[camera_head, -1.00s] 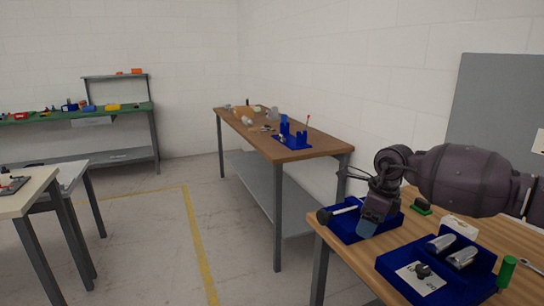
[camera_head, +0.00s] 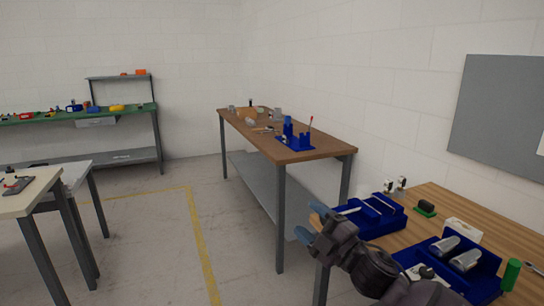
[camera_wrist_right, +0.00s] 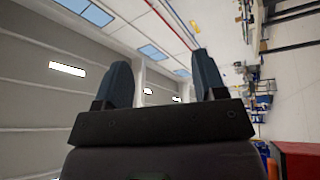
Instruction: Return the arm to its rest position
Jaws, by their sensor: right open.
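My right gripper (camera_head: 308,228) is at the lower middle of the head view, in front of the left end of the wooden table at the right. Its blue-grey fingers point left, and its arm comes up from the bottom edge. In the right wrist view the two fingers (camera_wrist_right: 164,82) stand wide apart with nothing between them. Behind them are a ceiling and walls. My left gripper is in neither view.
The wooden table (camera_head: 448,204) carries a blue tray (camera_head: 384,224), a second blue tray (camera_head: 484,284) with silver parts, and a green cylinder (camera_head: 511,274). A brown workbench (camera_head: 318,148) stands behind. The floor (camera_head: 140,245) at left is clear.

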